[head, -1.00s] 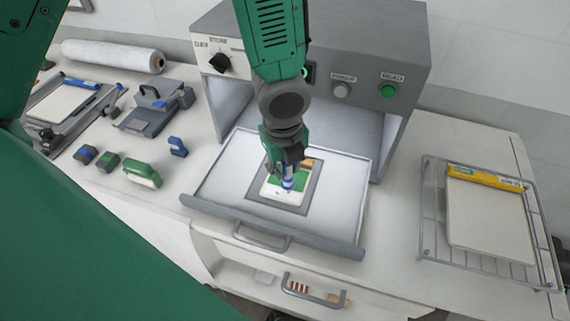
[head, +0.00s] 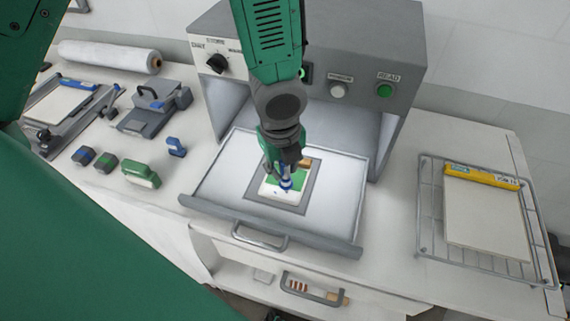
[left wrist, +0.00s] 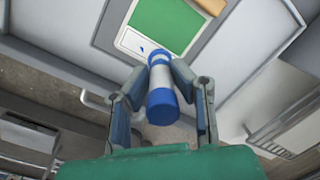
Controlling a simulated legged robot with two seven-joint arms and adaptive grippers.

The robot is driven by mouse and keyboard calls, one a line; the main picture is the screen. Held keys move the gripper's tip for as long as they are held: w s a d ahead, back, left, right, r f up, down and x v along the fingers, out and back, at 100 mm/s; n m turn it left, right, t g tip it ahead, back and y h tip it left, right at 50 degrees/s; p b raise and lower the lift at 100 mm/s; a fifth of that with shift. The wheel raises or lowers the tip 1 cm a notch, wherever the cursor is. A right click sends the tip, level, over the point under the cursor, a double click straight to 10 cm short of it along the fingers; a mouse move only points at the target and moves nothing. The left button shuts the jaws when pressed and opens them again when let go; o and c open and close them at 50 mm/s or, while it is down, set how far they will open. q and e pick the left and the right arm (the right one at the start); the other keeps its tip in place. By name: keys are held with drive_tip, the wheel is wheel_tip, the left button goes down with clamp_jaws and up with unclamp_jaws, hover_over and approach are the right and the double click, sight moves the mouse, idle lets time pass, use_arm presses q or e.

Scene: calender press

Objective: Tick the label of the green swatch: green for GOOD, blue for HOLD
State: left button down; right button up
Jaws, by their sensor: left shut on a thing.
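The green swatch (left wrist: 165,22) lies on the drawer of the press, with a white label (left wrist: 130,41) along its near edge. A small blue mark (left wrist: 144,50) shows on the label in the left wrist view. The swatch also shows in the head view (head: 272,181), partly hidden by my gripper. My left gripper (head: 285,168) is shut on a white and blue marker (left wrist: 159,80), which points down at the label. I cannot tell whether its tip touches. My right gripper is not in view.
The press drawer (head: 225,200) is pulled out under the grey press (head: 380,40). A wire rack (head: 425,235) with a board is at right.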

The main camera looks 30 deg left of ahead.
use_arm(q)
drive_tip(key=shift+r+p, duration=0.35)
drive_tip(key=shift+r, duration=2.65)
